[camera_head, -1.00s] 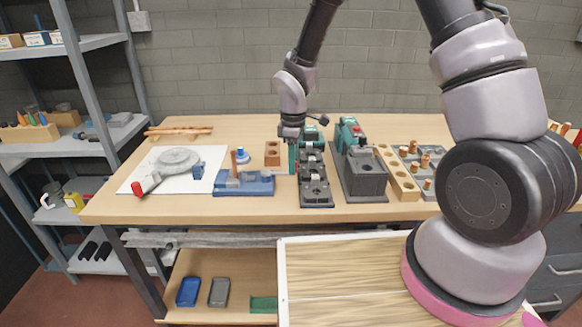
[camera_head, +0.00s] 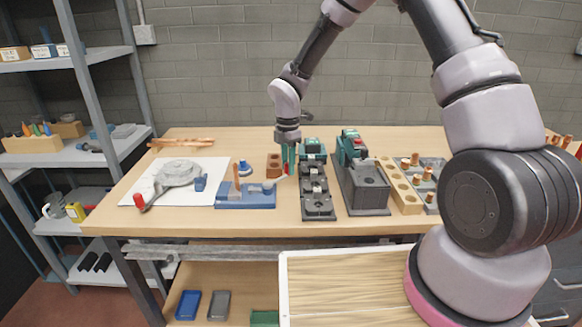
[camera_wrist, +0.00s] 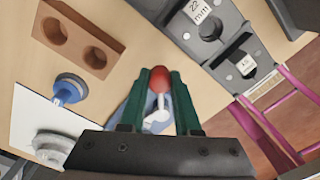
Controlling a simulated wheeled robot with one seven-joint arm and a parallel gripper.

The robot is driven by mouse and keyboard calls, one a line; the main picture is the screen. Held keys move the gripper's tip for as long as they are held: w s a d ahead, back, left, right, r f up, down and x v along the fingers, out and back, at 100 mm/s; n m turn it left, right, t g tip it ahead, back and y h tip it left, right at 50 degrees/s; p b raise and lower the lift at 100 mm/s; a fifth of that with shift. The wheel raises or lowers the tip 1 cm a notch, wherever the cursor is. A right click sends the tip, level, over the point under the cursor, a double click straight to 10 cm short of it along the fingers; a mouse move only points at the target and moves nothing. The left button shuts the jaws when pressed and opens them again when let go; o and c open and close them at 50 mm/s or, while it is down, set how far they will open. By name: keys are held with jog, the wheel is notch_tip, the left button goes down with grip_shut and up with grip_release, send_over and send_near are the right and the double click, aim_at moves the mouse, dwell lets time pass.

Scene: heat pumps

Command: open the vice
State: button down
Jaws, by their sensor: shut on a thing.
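The blue vice (camera_head: 232,199) lies on the workbench, left of the dark grey blocks. It has a light grey lever handle with a red ball knob (camera_wrist: 160,79), clear in the wrist view. My gripper (camera_head: 287,173) reaches down just right of the vice. In the wrist view its two green fingers (camera_wrist: 160,90) are shut on the red knob, one on each side. The grey handle (camera_wrist: 158,112) runs from the knob back between the fingers. Part of the vice body is hidden behind my gripper in the wrist view.
A two-hole brown block (camera_wrist: 78,40) and a blue round-based piece (camera_head: 244,168) stand beside the vice. Dark grey block stations (camera_head: 317,205) and (camera_head: 365,195) stand close on the right. A white sheet (camera_head: 175,190) with a grey round part lies left.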

jog(key=shift+w+a+n, duration=0.25)
jog(key=shift+w+n, duration=0.1)
jog(key=shift+n, duration=0.05)
jog(key=c, duration=0.6)
grip_release()
jog(key=shift+r, duration=0.1)
notch_tip(320, 180, up, 11)
